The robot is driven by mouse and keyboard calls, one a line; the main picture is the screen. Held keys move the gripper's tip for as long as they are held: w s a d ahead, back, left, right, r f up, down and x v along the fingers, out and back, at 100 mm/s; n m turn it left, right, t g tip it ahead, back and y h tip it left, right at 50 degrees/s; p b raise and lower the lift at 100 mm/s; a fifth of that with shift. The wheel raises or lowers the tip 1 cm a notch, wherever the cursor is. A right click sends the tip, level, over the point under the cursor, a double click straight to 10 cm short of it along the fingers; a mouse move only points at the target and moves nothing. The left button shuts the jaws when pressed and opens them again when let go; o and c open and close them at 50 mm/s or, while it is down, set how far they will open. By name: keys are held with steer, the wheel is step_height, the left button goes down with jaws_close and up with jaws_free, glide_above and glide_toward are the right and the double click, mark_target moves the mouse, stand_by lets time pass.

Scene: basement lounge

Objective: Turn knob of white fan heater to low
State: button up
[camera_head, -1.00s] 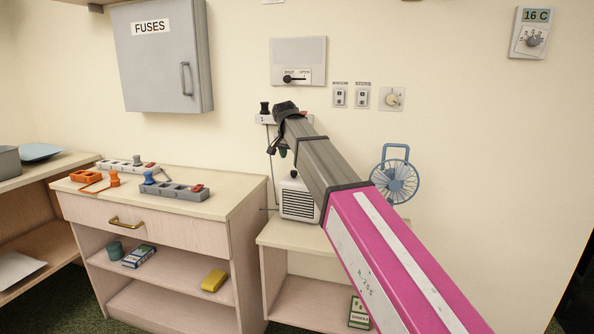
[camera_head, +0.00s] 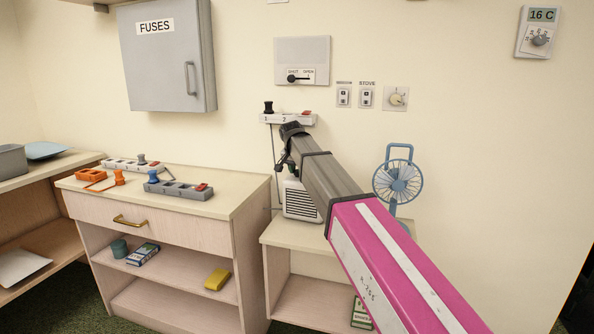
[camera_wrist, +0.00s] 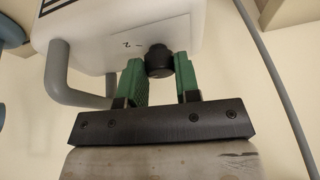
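The white fan heater (camera_head: 300,201) stands on the low shelf unit, partly hidden behind my arm in the head view. In the wrist view the heater's white body (camera_wrist: 100,25) fills the top, with a grey handle at its left. Its black knob (camera_wrist: 158,62) sticks out toward my gripper (camera_wrist: 159,72). My gripper's two green fingers are apart, one on each side of the knob. The gaps are very small, and I cannot tell whether either finger touches it. In the head view the fingertips are mostly hidden.
A blue desk fan (camera_head: 398,180) stands right of the heater on the low shelf unit (camera_head: 285,234). A wall socket strip (camera_head: 290,118) is just above my wrist. The taller drawer cabinet (camera_head: 185,235) borders the heater's left side. A grey cable (camera_wrist: 272,75) runs at the right in the wrist view.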

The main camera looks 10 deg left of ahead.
steer(key=shift+c, duration=1.2)
steer(key=shift+d+n+y, duration=0.1)
steer(key=shift+n+y, duration=0.9)
steer(key=shift+n, duration=1.3)
steer(key=o, duration=0.9)
steer(key=v, duration=1)
steer(key=shift+r, duration=0.35)
steer(key=shift+s, duration=0.1)
